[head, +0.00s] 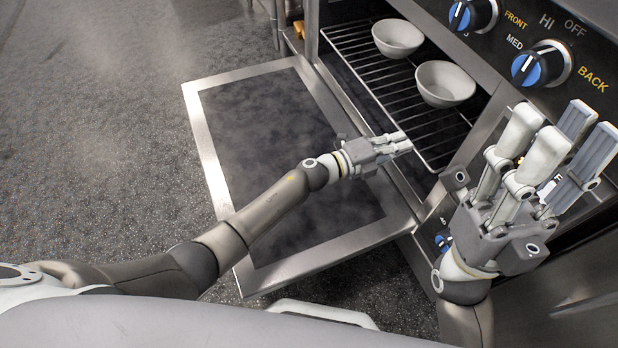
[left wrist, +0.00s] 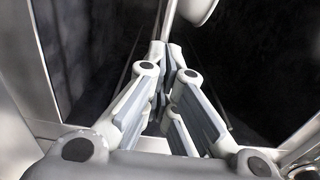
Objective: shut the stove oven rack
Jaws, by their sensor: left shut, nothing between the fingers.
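The oven rack (head: 385,80) is a dark wire rack that sticks out of the oven over the lowered door, with two white bowls (head: 398,37) (head: 445,83) on it. My left gripper (head: 407,142) is shut and empty, its fingertips at the rack's front edge near its right end. In the left wrist view, the closed fingertips (left wrist: 165,52) meet or nearly meet a thin rack bar (left wrist: 170,18); contact is unclear. My right gripper (head: 558,128) is open and empty, raised in front of the stove's right side.
The oven door (head: 205,125) lies open and flat under my left arm. The stove panel has blue-capped knobs (head: 530,68) just above the oven opening. Dark floor (head: 120,120) is clear to the left.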

